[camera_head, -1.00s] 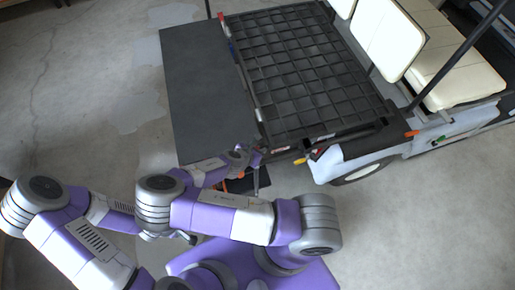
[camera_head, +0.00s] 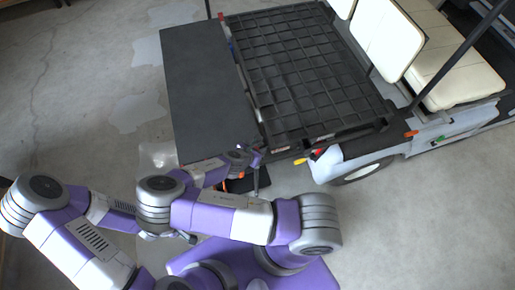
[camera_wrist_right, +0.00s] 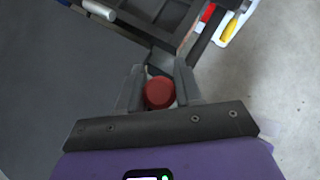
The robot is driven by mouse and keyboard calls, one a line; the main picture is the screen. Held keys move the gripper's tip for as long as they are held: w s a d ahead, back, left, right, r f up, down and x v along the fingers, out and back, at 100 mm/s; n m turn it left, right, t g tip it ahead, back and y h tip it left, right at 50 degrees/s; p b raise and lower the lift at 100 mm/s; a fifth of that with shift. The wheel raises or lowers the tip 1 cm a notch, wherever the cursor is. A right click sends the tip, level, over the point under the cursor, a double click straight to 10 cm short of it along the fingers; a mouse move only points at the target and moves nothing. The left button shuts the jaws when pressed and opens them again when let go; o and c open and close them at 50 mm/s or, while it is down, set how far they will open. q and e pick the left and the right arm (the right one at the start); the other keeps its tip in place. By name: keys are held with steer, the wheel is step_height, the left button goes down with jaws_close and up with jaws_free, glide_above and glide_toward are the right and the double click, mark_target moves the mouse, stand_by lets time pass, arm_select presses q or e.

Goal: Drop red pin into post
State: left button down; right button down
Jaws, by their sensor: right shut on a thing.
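My right gripper (camera_head: 256,166) is at the near corner of the cart's dark rear bed, by the lower end of the flat dark panel. In the right wrist view its two fingers (camera_wrist_right: 158,82) are shut on a red pin (camera_wrist_right: 158,94), seen as a round red end between them. A dark frame corner (camera_wrist_right: 161,58) lies just beyond the fingertips. I cannot tell whether this is the post, or whether the pin touches it. The pin is hidden in the head view. My left gripper does not show.
The cart's gridded black bed (camera_head: 310,75) lies beside the flat dark panel (camera_head: 208,85). Cream seats (camera_head: 455,72) are farther right. Bare concrete floor (camera_head: 425,220) is open at lower right.

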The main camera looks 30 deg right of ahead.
steer(key=shift+f+b, duration=1.55)
steer(key=shift+f, duration=0.6)
steer(key=c, duration=0.7)
jaws_free()
steer(key=shift+o, duration=0.2)
steer(key=p+v, duration=0.1)
steer(key=v, duration=0.6)
steer(key=shift+s+r, duration=0.15)
steer(key=shift+r, duration=0.1)
steer(key=shift+a+f+p, duration=0.1)
steer(key=shift+a+p, duration=0.05)
steer(key=shift+p, duration=0.15)
